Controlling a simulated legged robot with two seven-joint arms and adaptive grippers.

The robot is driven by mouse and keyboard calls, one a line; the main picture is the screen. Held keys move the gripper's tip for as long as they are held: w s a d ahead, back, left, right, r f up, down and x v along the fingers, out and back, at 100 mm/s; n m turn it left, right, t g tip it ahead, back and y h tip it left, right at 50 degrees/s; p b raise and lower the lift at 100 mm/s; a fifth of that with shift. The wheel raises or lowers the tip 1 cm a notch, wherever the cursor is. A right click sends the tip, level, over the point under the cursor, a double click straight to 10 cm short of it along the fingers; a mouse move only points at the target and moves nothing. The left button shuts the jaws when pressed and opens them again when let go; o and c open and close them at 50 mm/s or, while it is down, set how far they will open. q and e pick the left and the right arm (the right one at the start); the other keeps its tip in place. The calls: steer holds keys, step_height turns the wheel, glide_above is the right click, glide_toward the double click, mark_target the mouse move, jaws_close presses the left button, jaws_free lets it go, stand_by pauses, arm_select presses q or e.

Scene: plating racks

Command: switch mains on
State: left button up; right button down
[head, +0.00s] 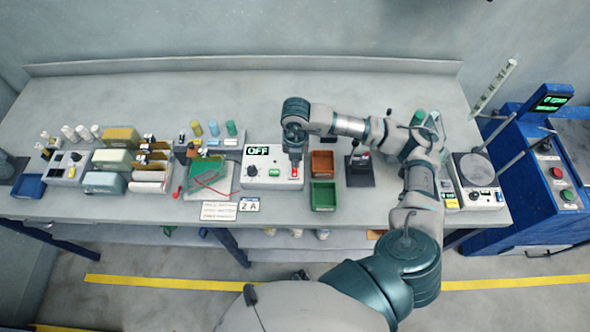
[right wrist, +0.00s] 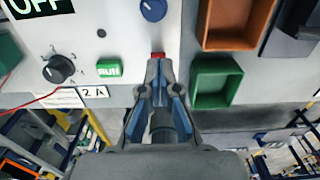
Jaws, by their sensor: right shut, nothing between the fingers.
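A white control box (head: 262,183) stands on the bench, and its dark display (head: 258,151) reads OFF in green. Its front also shows in the right wrist view (right wrist: 112,16), with a black knob (right wrist: 58,69), a blue knob (right wrist: 153,9) and a green RUN button (right wrist: 109,68). A small red switch (right wrist: 157,55) sits right of the RUN button, mostly hidden behind my fingertips. My right gripper (head: 295,160) is shut and empty, pointing down at the box's right end. In the right wrist view its tips (right wrist: 157,66) are at the red switch; contact cannot be told.
An orange-brown tray (head: 322,162) and a green tray (head: 323,195) sit close right of the box. A black stand (head: 359,170) is farther right. A wire rack with red wire (head: 207,174) is on the left. The back of the bench (head: 200,95) is clear.

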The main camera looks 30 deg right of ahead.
steer(key=shift+d, duration=0.1)
steer(key=shift+a, duration=0.3)
steer(key=shift+d+f+b, duration=0.2)
steer(key=shift+f+b, duration=0.1)
steer(key=shift+f, duration=0.1)
steer(key=shift+a+f, duration=0.15)
steer(key=shift+f, duration=0.05)
stand_by(0.4)
